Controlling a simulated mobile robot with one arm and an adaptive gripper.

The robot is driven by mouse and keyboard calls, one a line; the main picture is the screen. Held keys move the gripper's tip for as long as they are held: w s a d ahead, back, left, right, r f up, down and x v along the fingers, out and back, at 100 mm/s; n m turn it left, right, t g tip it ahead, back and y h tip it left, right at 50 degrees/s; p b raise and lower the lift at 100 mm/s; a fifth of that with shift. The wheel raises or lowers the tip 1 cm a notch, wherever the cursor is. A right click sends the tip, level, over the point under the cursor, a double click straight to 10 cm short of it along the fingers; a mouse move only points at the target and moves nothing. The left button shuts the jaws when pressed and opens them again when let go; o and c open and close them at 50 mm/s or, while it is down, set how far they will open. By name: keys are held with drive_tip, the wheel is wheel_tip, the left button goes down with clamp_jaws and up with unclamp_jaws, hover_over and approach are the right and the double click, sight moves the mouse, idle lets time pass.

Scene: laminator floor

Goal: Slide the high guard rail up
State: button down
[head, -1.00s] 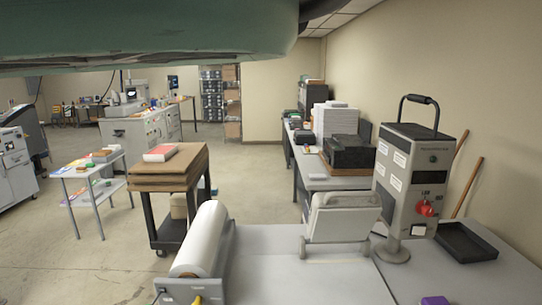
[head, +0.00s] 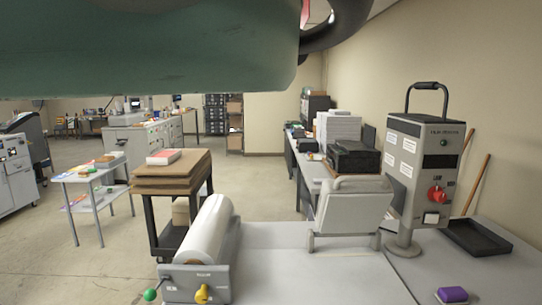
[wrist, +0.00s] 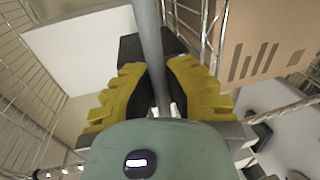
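In the wrist view, a grey bar (wrist: 151,42) runs from the top edge down between the yellow fingers of my gripper (wrist: 157,68). The fingers lie close on either side of the bar. I cannot tell whether they press on it or leave a small gap. No label shows on the bar, so I cannot be sure it is the high guard rail. My gripper does not show clearly in the head view, where my green arm covers the top left.
A grey control box (head: 431,165) with a black top handle and red knob stands right. A white film roll (head: 208,230), grey hinged panel (head: 350,207), black tray (head: 478,238) and purple block (head: 452,294) are near it.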

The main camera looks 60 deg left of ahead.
drive_tip(key=shift+s+a+r, duration=0.2)
drive_tip(key=shift+r, duration=0.45)
drive_tip(key=c, duration=1.3)
unclamp_jaws()
drive_tip(key=o, duration=0.3)
drive_tip(key=shift+d+f, duration=0.15)
drive_tip(key=shift+f, duration=0.05)
drive_tip(key=shift+s, duration=0.15)
drive_tip(key=v, duration=0.7)
drive_tip(key=shift+a, duration=0.25)
